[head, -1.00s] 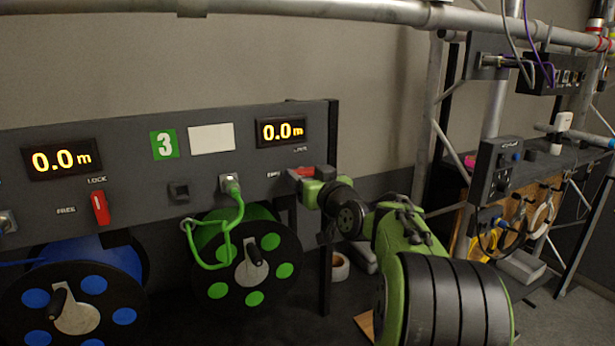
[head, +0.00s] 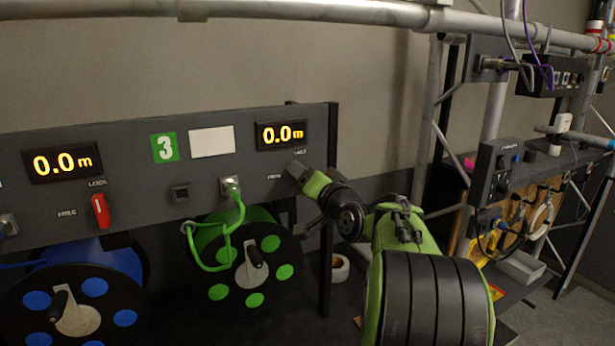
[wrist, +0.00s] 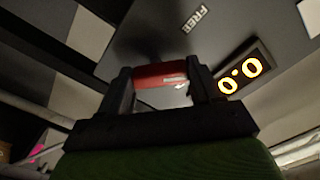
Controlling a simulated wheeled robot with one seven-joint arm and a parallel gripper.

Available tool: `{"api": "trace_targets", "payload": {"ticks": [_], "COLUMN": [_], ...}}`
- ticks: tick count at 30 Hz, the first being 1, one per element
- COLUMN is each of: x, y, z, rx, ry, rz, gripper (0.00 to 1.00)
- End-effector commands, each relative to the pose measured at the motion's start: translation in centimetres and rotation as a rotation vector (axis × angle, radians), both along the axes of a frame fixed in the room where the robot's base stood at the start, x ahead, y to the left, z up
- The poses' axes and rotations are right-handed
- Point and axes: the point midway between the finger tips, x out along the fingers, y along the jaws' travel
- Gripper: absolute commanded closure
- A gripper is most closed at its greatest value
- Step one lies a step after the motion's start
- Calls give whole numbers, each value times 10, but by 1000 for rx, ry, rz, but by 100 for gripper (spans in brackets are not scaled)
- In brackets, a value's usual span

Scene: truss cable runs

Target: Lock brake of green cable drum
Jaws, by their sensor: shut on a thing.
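The green cable drum (head: 213,283) hangs below the grey panel in the head view, with its green cable (head: 227,231) plugged into the panel above it. Its brake lever is red (wrist: 160,75) and shows in the wrist view between the two fingers of my gripper (wrist: 163,88). My gripper is shut on this lever. In the head view my gripper (head: 297,171) is at the panel below the right 0.0 m display (head: 282,134), and it hides the lever there. The FREE label (wrist: 196,18) shows in the wrist view. The lever's exact angle is hard to tell.
The blue drum (head: 75,296) is at the left, with its own red brake lever (head: 101,210) upright by its LOCK label. A metal truss upright and a dark shelf stand at the right.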

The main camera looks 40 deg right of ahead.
Motion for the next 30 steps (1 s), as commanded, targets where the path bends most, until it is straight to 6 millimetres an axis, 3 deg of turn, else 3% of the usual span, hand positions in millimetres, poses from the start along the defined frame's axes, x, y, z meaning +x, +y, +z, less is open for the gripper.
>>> {"api": "trace_targets", "payload": {"ticks": [18, 30], "x": [0, -1], "y": [-2, -3], "z": [1, 1], "rx": [552, 782], "ry": [-157, -225], "rz": [-1, -1], "gripper": [67, 67]}}
